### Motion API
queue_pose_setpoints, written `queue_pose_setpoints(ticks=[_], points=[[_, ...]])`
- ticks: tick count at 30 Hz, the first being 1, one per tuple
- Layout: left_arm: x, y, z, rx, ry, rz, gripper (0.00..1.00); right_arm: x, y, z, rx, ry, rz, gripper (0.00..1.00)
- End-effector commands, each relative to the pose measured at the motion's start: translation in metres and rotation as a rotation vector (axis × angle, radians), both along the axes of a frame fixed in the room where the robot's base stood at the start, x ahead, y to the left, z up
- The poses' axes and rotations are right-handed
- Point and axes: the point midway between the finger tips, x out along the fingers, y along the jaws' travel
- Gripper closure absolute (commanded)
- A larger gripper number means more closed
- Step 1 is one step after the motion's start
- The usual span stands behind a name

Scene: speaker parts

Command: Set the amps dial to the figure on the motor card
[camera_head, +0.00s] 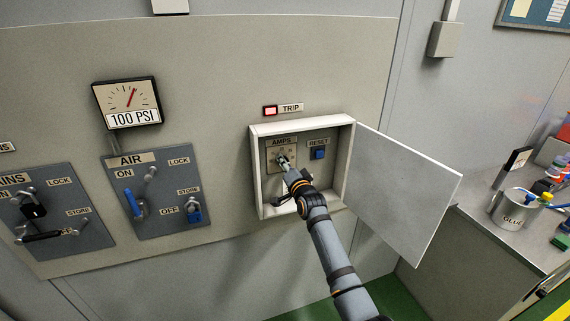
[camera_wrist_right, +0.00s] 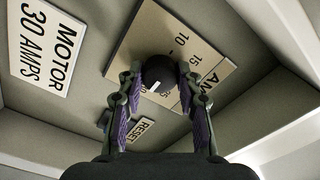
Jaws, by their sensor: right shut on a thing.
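The amps dial (camera_wrist_right: 158,74) is a round black knob with a white pointer mark, on a tan scale plate (camera_wrist_right: 205,65) lettered AMPS. The 10 and 15 marks show; the figure at the pointer cannot be read. The plate also shows in the head view (camera_head: 272,153). The motor card (camera_wrist_right: 48,48) is white and reads MOTOR 30 AMPS, left of the dial in the wrist view; I cannot make it out in the head view. My right gripper (camera_head: 284,162) is inside the box, its fingers (camera_wrist_right: 160,88) shut on the dial from two sides. My left gripper is out of view.
The white box (camera_head: 252,165) has its door (camera_head: 405,185) swung open to the right. A blue reset button (camera_head: 319,153) sits right of the dial. A red trip lamp (camera_head: 270,111) shows above the box. AIR switch panel (camera_head: 160,215) is at left, a cluttered counter (camera_head: 490,212) at right.

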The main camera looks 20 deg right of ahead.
Motion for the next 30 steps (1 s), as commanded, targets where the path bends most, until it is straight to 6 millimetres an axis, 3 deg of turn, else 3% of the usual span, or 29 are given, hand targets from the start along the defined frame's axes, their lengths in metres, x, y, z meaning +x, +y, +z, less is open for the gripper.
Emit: queue_pose_setpoints(ticks=[11,12,17,26,30], points=[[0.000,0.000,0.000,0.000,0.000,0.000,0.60,0.000,0.000,0.000,0.007,0.000,0.000,0.97],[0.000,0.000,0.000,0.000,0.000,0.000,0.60,0.000,0.000,0.000,0.007,0.000,0.000,0.64],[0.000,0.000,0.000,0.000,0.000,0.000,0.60,0.000,0.000,0.000,0.006,0.000,0.000,0.42],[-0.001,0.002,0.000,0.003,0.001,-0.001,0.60,-0.001,0.000,0.000,0.005,0.000,0.000,0.42],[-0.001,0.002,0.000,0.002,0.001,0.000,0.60,-0.015,-0.001,-0.001,0.004,0.001,0.001,0.42]])
